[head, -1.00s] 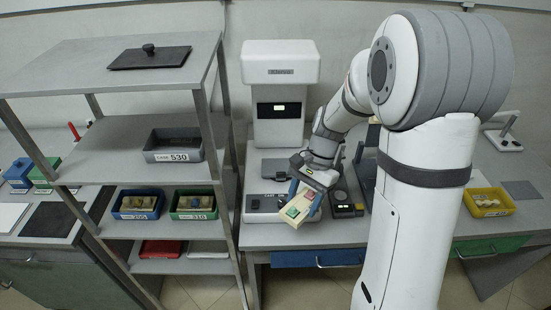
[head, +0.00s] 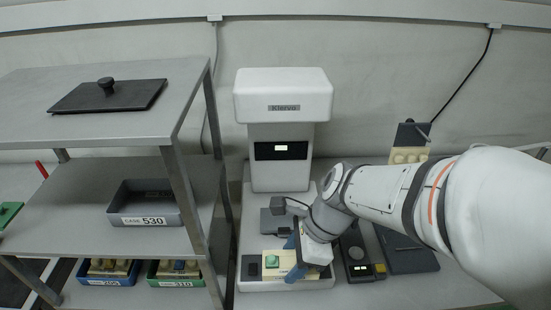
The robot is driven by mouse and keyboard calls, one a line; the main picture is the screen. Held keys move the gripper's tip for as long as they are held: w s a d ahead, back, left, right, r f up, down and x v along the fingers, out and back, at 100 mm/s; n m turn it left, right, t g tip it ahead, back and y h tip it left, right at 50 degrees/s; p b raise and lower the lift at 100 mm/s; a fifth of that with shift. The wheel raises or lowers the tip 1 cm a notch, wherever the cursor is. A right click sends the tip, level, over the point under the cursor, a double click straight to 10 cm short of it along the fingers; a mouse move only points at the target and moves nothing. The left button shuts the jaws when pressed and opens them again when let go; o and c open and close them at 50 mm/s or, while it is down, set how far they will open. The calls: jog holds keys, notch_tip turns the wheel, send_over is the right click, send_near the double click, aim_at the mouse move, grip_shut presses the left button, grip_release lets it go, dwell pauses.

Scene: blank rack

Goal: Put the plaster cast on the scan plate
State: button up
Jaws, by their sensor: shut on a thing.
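The plaster cast (head: 282,268) is a cream block with a green patch on top. My gripper (head: 291,260) has blue fingers and is shut on the cast's right part. The cast is low over the front of the white scanner's base (head: 290,286); I cannot tell whether it touches. A dark grey plate (head: 271,224) shows on the base behind the cast, partly hidden by my wrist. I cannot tell whether this is the scan plate.
The scanner head (head: 283,92) overhangs the base from behind. A metal rack (head: 180,190) stands close on the left, with a grey CASE 530 tray (head: 148,207) and blue and green trays below. A small dark device (head: 357,255) and a dark tablet (head: 405,250) lie to the right.

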jog(key=w+p, duration=0.1)
jog(key=p, duration=0.1)
jog(key=w+p, duration=0.1)
jog(key=p, duration=0.1)
jog(key=shift+w+r, duration=0.4)
jog(key=w+p, duration=0.2)
jog(key=p, duration=0.4)
send_over(280, 218)
jog(key=d, duration=0.1)
jog(key=f, duration=0.7)
jog(key=shift+s+d+f+p, duration=0.1)
jog(key=shift+d+f+p, duration=0.1)
jog(key=shift+p, duration=0.1)
jog(key=shift+f, duration=0.15)
jog(key=shift+f, duration=0.15)
